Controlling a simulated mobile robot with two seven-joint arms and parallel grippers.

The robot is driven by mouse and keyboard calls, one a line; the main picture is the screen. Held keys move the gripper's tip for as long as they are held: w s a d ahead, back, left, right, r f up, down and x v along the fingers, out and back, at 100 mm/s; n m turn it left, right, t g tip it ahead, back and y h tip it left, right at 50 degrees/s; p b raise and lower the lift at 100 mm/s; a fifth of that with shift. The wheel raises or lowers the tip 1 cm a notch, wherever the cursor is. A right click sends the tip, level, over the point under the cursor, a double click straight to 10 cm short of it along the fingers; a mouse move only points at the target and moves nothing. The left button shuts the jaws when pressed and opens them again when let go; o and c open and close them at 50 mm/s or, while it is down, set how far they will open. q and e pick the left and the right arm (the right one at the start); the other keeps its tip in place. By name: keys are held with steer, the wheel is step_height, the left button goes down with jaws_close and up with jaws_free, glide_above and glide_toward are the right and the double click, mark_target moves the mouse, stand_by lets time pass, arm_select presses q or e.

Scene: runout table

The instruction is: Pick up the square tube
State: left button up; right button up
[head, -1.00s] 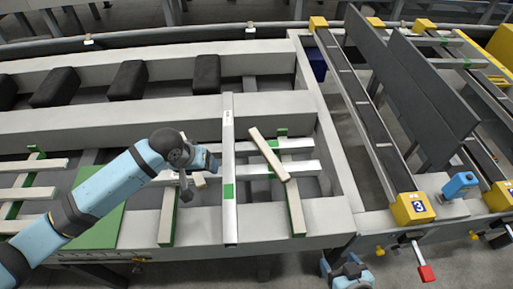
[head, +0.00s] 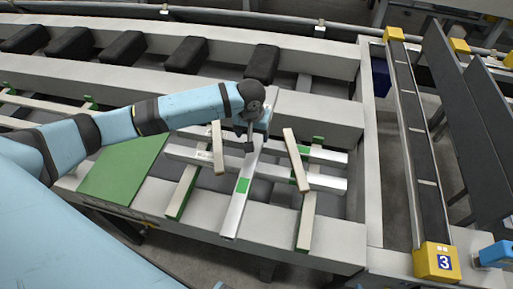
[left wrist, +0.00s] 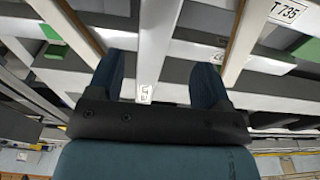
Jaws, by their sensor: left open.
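The square tube (head: 242,187) is a long silver bar with a green patch. It lies aslant on top of other bars on the runout table (head: 190,225), its near end close to the table's front edge. My left gripper (head: 251,143) is over the upper part of the tube and hides some of it. In the left wrist view my open left gripper (left wrist: 157,80) has one finger on each side of a pale bar with a small label (left wrist: 148,62), which appears to be the tube. Contact cannot be told. My right gripper is not in view.
Wooden battens lie close on both sides, one left (head: 218,150) and one right (head: 296,160). Silver bars (head: 320,181) cross underneath. Black blocks (head: 187,54) line the back channel. A yellow block marked 3 (head: 437,262) stands at the right.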

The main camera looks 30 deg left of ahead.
mark_target(256, 145)
arm_select(q)
steer(key=shift+w+d+f, duration=0.1)
steer(key=shift+w+f, duration=0.05)
steer(key=shift+f, duration=1.05)
steer(key=shift+w+d+f, duration=0.1)
steer(key=shift+w+f, duration=0.05)
steer(key=shift+f, duration=1)
steer(key=shift+w+d+f, duration=0.1)
steer(key=shift+w+f, duration=0.05)
steer(key=shift+f, duration=1.05)
steer(key=shift+a, duration=0.1)
jaws_close()
steer(key=shift+r, duration=0.1)
step_height(256, 145, up, 19)
steer(key=s+d+r+m+p, duration=0.1)
steer(key=s+d+m+p, duration=0.2)
steer(key=s, duration=0.5)
steer(key=shift+d+r+p, duration=0.15)
steer(key=shift+r+p, duration=0.25)
steer(key=shift+p, duration=0.15)
